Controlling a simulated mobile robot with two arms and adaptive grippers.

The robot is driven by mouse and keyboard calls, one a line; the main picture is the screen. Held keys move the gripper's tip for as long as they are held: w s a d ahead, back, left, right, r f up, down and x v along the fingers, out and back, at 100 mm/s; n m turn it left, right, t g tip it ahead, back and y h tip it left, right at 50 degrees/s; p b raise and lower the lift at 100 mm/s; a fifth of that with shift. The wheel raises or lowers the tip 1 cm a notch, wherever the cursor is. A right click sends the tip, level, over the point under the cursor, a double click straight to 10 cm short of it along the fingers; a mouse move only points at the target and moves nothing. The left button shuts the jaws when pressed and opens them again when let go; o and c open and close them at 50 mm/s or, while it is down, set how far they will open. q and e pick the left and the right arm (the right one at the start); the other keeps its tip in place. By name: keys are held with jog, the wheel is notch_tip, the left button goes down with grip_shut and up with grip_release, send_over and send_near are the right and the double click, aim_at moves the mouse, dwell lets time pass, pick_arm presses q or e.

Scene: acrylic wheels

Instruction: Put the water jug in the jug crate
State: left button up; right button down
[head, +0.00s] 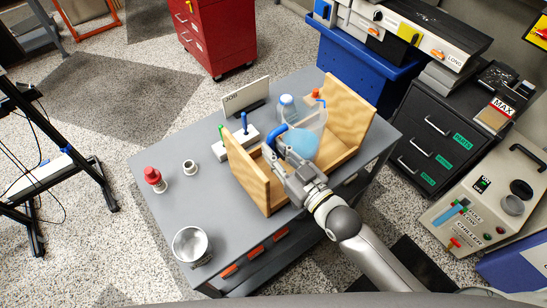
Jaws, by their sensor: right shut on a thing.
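The water jug (304,145) is clear with blue water in its lower part and a blue handle at its left. The jug crate (247,172) is pale wood with tall end walls, standing on the grey table; its right end wall (349,108) rises beyond the jug. My right gripper (277,157) is shut on the jug at its handle side, near the crate's left wall. The jug appears between the two end walls. I cannot tell whether it touches the crate floor, as my gripper and the jug hide part of it. My left gripper is not in view.
On the grey table (190,220) stand a metal cup (191,245), a red-capped bottle (154,178), a small white cup (190,167), a clear bottle (287,108) and a sign (246,96). The left of the table is mostly free. A black drawer cabinet (421,125) stands at the right.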

jog(key=shift+w+a+f, duration=0.1)
jog(key=shift+f, duration=0.75)
jog(key=shift+w+a+f, duration=0.1)
jog(key=shift+f, duration=0.7)
jog(key=shift+f, duration=0.2)
jog(key=c, duration=1.4)
grip_release()
jog(key=shift+s, duration=0.1)
jog(key=shift+f, duration=0.1)
